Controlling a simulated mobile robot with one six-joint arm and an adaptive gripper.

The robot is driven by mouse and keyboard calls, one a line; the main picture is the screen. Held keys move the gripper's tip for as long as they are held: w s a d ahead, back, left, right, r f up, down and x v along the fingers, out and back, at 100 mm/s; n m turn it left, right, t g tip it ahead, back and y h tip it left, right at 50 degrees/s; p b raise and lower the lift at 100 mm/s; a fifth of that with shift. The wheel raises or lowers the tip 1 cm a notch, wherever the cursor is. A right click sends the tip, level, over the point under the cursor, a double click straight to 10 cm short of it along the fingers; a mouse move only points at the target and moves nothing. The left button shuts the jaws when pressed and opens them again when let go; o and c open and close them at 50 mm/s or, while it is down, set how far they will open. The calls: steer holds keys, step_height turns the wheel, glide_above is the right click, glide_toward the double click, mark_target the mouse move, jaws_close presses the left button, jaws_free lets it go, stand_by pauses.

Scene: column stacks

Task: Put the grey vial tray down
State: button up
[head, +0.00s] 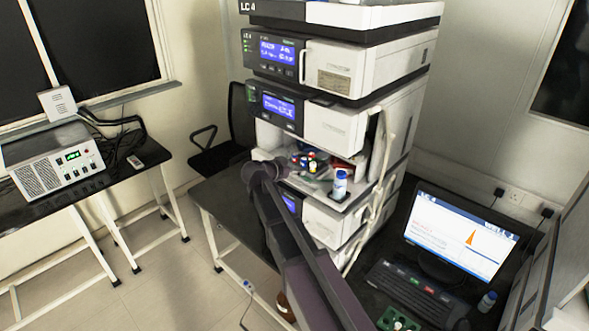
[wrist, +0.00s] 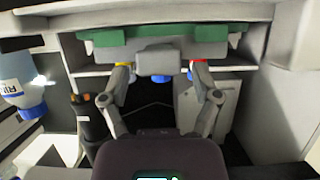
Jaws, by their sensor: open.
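My gripper (wrist: 160,71) is open in the wrist view, with one finger on each side of a small pale grey block (wrist: 155,61). Yellow, red and blue caps show close behind the fingertips, below a green strip (wrist: 108,38). In the head view, small vials with coloured caps (head: 311,162) stand in the open bay of the instrument stack (head: 333,130). My arm partly covers that bay, and the jaws are not clear there.
A blue-capped bottle (head: 340,186) stands at the bay's front right; it appears upside down at the wrist view's left (wrist: 22,88). The bay's walls and shelf are close around the gripper.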

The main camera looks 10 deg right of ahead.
steer(key=p+v, duration=0.4)
steer(key=v, duration=0.7)
steer(key=shift+s+a+r, duration=0.15)
steer(key=shift+a+r, duration=0.05)
steer(key=shift+a, duration=0.05)
steer(key=s+d+f+n+g+y, duration=0.2)
steer(key=s+d+f+n+y, duration=0.1)
steer(key=s, duration=0.4)
steer(key=s+d+f+n+g+y, duration=0.2)
steer(key=s+f+n+g+y, duration=0.1)
steer(key=s, duration=0.5)
steer(key=s+d+f+n+g+y, duration=0.3)
steer(key=s+f+n+y, duration=0.1)
steer(key=s, duration=0.3)
steer(key=shift+s+d+f+n+y, duration=0.25)
steer(key=shift+d+f+n+y, duration=0.2)
steer(key=shift+f, duration=0.3)
steer(key=shift+a+f, duration=0.1)
steer(key=shift+f, duration=0.05)
step_height(320, 180, down, 11)
steer(key=b, duration=1.1)
